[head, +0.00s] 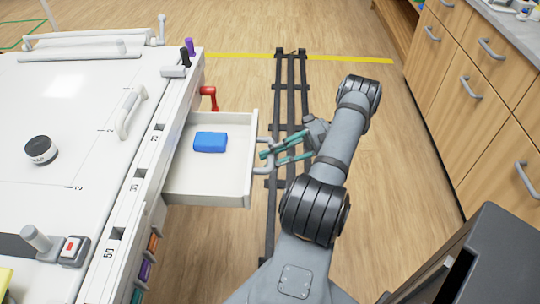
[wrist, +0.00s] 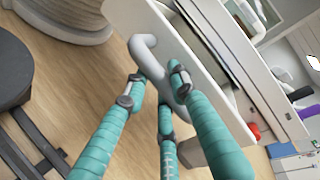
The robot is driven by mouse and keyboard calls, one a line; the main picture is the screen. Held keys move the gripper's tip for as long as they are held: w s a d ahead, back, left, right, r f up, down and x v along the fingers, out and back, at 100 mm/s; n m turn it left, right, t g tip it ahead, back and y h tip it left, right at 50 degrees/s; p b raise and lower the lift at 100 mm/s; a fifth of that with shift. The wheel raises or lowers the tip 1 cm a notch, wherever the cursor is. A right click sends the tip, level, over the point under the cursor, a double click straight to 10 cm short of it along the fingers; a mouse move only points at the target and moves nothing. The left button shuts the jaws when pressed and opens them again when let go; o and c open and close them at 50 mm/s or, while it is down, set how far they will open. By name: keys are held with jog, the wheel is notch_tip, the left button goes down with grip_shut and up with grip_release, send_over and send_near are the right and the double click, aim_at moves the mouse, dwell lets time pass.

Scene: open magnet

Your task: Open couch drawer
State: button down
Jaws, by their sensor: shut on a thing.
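The white couch drawer (head: 212,182) is pulled out from the side of the white couch (head: 70,110), and its inside shows in the head view. A blue block (head: 210,142) lies in it. A light grey bar handle (head: 262,171) is on the drawer's front; it also shows in the wrist view (wrist: 143,52). My gripper (head: 272,156) has teal fingers and is shut on the handle, with fingers on both sides of it in the wrist view (wrist: 158,86). The fingers partly hide the handle.
A red handle (head: 208,98) sticks out beside the drawer. Black rails (head: 283,95) run along the wooden floor just right of the drawer. Wooden cabinets (head: 475,100) stand at the right. Bare floor lies between rails and cabinets.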

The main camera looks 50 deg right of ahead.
dwell(0.3)
jog(key=c, duration=1.5)
grip_release()
jog(key=shift+o, duration=0.5)
jog(key=shift+d, duration=0.15)
jog(key=v, duration=0.7)
jog(key=shift+s+d+r, duration=0.1)
jog(key=shift+d, duration=0.05)
